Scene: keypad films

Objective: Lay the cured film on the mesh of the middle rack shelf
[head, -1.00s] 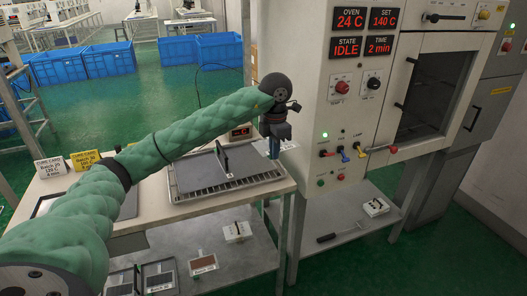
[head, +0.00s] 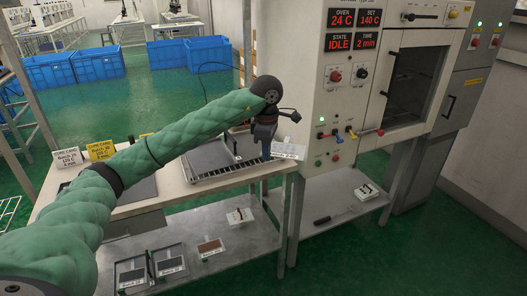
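My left gripper (head: 265,140) points down at the end of the green arm, over the table's right end beside the oven. Its fingers are small and dark, so I cannot tell whether they are open or shut. A white labelled piece (head: 288,151) shows just right of the fingertips; I cannot tell whether they touch it. A dark grey sheet (head: 203,160) lies on a wire tray on the table, partly behind the arm. I cannot make out which item is the cured film. A bit of wire mesh (head: 9,208) shows at the left edge. My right gripper is out of view.
The oven (head: 318,95) reads 24 C and IDLE. Yellow and white cards (head: 100,151) stand on the table. Small labelled frames (head: 168,260) lie on its lower shelf (head: 190,238). Blue bins (head: 98,64) stand behind. A post (head: 28,95) rises at left.

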